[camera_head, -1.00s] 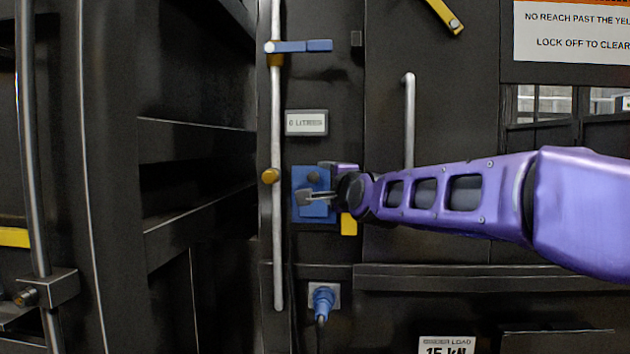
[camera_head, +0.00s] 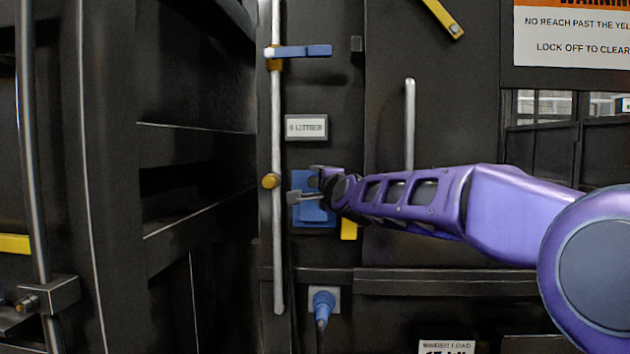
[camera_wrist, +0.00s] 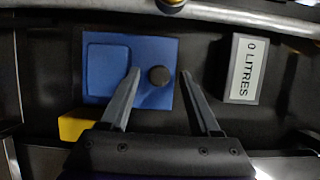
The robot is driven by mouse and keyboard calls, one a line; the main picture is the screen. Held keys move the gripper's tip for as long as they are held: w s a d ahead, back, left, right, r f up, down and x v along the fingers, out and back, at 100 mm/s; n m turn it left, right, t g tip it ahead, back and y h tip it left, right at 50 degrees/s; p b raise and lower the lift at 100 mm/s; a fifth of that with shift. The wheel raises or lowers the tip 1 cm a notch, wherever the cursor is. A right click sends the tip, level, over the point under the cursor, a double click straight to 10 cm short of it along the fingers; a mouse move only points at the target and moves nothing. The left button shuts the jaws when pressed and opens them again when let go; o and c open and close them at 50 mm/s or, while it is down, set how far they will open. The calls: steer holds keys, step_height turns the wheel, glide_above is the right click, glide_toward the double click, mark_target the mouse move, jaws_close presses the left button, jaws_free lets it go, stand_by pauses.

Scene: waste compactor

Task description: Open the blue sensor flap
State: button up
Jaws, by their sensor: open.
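The blue sensor housing (camera_head: 313,218) is on the dark panel, partly hidden by my gripper in the head view. In the wrist view its blue backing plate (camera_wrist: 150,43) carries a raised blue square flap (camera_wrist: 107,66) on the left, which looks flat against the plate. A dark round knob (camera_wrist: 159,76) sits right of the flap. My gripper (camera_wrist: 159,72) is open and empty. One finger overlaps the flap's right edge and the other is beyond the knob, with the knob between them in the picture. I cannot tell whether either finger touches.
A vertical metal rod (camera_head: 277,120) runs left of the housing, with a brass knob (camera_head: 270,181) and a blue lever (camera_head: 303,51). A litres display (camera_head: 306,127) is above. A yellow block (camera_head: 349,229) is beside the housing, and a blue plug (camera_head: 323,302) is below.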

steer(key=shift+w+a, duration=0.1)
steer(key=shift+w, duration=0.2)
jaws_close()
stand_by(1.4)
